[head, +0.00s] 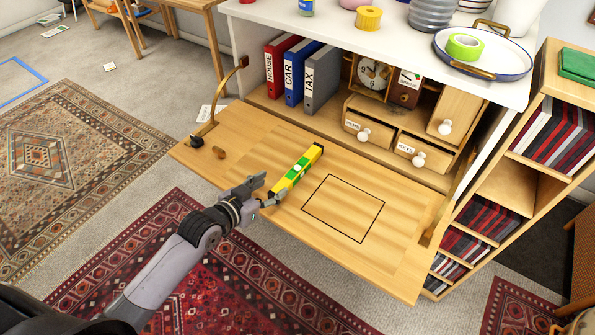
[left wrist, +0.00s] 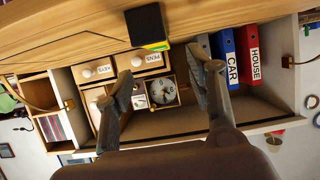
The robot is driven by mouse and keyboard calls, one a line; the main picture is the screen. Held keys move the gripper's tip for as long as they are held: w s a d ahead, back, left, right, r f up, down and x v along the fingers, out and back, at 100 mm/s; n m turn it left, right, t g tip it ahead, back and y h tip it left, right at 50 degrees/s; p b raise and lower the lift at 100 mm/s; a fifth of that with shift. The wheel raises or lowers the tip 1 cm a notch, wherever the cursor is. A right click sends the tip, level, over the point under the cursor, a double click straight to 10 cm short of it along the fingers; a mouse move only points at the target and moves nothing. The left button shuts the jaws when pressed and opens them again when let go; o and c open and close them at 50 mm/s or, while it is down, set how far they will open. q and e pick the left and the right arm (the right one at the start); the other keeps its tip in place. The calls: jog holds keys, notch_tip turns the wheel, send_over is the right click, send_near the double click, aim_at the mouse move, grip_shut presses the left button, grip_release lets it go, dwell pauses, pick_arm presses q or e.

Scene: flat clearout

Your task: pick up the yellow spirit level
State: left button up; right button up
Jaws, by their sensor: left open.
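The yellow spirit level (head: 297,170) has green parts and black ends. It lies slanted on the lowered wooden desk flap (head: 245,135), left of a black outlined rectangle. In the left wrist view the black and yellow end of the spirit level (left wrist: 148,27) shows beyond the fingertips. My left gripper (head: 264,191) is open at the near end of the level, over the flap's front edge. Its fingers also show apart in the left wrist view (left wrist: 162,68), with nothing held between them. Whether a finger touches the level, I cannot tell. My right gripper is not in view.
Red, blue and grey binders (head: 294,75), a clock (head: 374,74) and small drawers (head: 370,125) stand in the cabinet behind the flap. The flap's right half is clear.

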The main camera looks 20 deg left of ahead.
aim_at(293, 173)
pick_arm(q)
jog(key=x, duration=1)
jog(key=shift+d, duration=0.2)
jog(key=shift+s, duration=0.1)
jog(key=shift+c, duration=0.5)
jog(key=shift+r, duration=0.1)
grip_shut()
